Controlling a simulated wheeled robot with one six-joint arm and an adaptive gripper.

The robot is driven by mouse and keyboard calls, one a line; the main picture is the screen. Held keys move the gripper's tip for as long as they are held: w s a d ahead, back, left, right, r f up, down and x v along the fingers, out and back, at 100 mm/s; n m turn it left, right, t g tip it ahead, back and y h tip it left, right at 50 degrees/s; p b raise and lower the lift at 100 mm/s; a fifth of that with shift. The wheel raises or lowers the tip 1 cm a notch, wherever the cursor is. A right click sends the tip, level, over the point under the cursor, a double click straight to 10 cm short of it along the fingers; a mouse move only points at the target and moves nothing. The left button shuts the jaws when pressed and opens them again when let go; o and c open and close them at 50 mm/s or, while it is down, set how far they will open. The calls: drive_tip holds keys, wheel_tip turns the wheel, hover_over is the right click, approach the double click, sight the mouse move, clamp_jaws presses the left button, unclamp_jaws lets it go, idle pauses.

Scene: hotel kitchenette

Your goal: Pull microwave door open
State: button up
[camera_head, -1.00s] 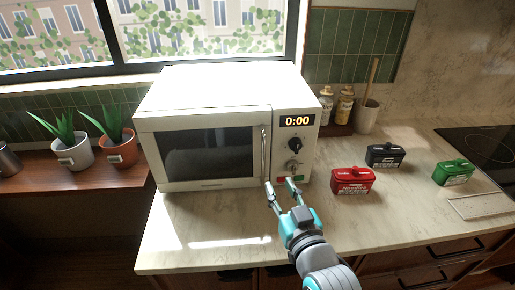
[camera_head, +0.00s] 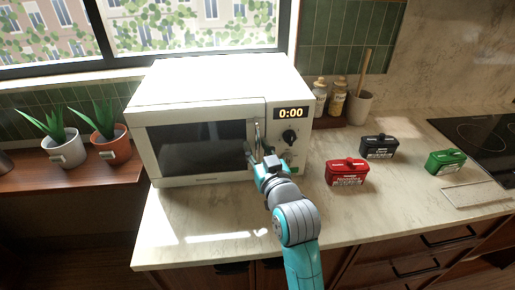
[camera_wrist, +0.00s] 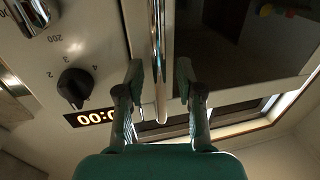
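The white microwave (camera_head: 215,85) stands on the counter with its dark-windowed door (camera_head: 195,148) shut. The metal door handle (camera_head: 257,134) is an upright bar at the door's right edge. My gripper (camera_head: 259,152) is at the lower part of the handle. In the wrist view my gripper (camera_wrist: 160,88) is open, with one finger on each side of the handle (camera_wrist: 158,45). Gaps show between the bar and both fingers. In the head view, my gripper and wrist hide part of the lower control panel.
A red tin (camera_head: 346,173), a black tin (camera_head: 379,147) and a green tin (camera_head: 445,162) stand to the right. Two potted plants (camera_head: 66,153) (camera_head: 110,148) are left of the microwave. The counter (camera_head: 195,230) in front of the door is clear.

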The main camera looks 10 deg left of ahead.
clamp_jaws()
drive_tip(key=shift+s, duration=0.1)
idle(0.3)
